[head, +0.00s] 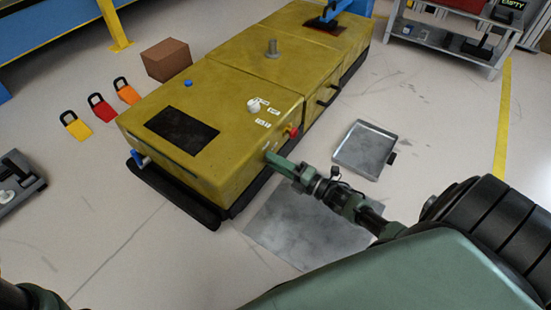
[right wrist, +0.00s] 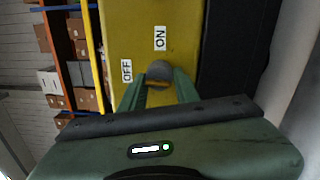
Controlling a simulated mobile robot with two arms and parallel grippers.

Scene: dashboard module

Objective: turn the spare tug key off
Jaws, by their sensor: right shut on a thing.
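The yellow tug (head: 225,88) stands on the floor in the middle of the head view. My right gripper (head: 270,158) reaches the tug's near end face from the right. In the right wrist view my right gripper (right wrist: 158,84) is shut on a grey rounded key (right wrist: 159,71), with a finger on each side. An OFF label (right wrist: 126,71) is left of the key and an ON label (right wrist: 160,38) is above it. The key's pointing direction cannot be made out. The gripper hides the key in the head view. My left gripper is not in view.
A white knob (head: 253,105) and a red button (head: 293,131) sit near the tug's corner. A grey tray (head: 366,150) and a grey mat (head: 300,232) lie on the floor to the right. Coloured padlock-shaped tags (head: 103,108) and a brown box (head: 167,60) lie beyond the tug.

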